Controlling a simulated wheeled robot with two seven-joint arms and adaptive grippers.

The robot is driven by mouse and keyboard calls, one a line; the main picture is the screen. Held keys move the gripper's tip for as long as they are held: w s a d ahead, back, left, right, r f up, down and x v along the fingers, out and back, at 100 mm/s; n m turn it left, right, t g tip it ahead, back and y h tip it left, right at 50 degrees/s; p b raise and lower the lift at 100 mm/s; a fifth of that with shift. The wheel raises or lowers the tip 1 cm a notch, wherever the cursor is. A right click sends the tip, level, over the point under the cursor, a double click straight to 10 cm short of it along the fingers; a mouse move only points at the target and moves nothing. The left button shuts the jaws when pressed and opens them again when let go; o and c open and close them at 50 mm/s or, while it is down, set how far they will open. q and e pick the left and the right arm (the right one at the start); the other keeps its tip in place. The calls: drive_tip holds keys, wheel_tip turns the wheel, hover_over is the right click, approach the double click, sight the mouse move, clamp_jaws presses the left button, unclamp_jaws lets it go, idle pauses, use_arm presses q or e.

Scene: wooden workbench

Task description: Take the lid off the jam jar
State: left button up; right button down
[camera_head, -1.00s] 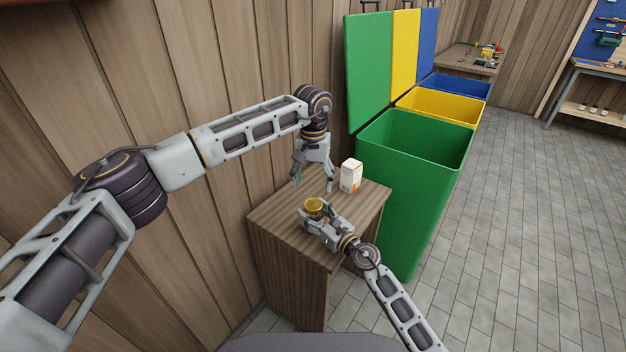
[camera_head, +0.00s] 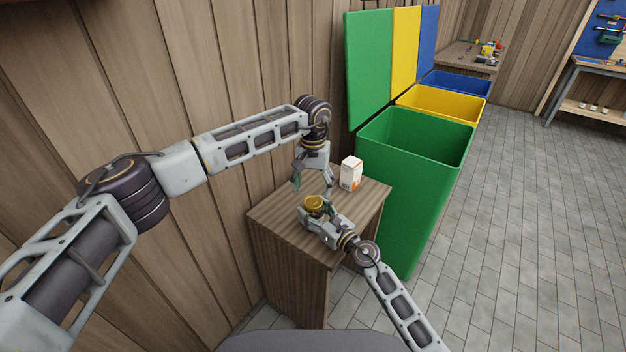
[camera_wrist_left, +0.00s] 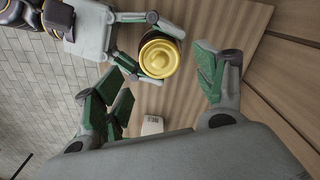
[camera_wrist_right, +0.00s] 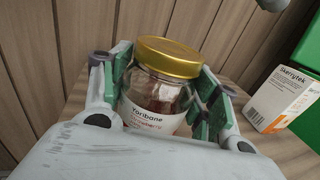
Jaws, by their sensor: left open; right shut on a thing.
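The jam jar (camera_wrist_right: 155,95) is glass with a white label and stands upright on the small wooden cabinet. Its gold lid (camera_wrist_right: 168,56) sits on top; the lid also shows in the head view (camera_head: 314,202) and the left wrist view (camera_wrist_left: 158,57). My right gripper (camera_head: 317,217) is shut around the jar's body, below the lid. My left gripper (camera_head: 313,192) is open above the jar, pointing down, with its fingers apart and empty. In the left wrist view, the lid lies beyond the open fingers of the left gripper (camera_wrist_left: 160,90).
A white and orange box (camera_head: 351,174) stands on the cabinet (camera_head: 285,235) behind the jar. A green bin (camera_head: 415,190) with an open lid stands right of the cabinet, with yellow and blue bins beyond. The wooden wall (camera_head: 200,80) is close on the left.

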sight(313, 201)
use_arm(q)
drive_tip(key=shift+f, duration=2.55)
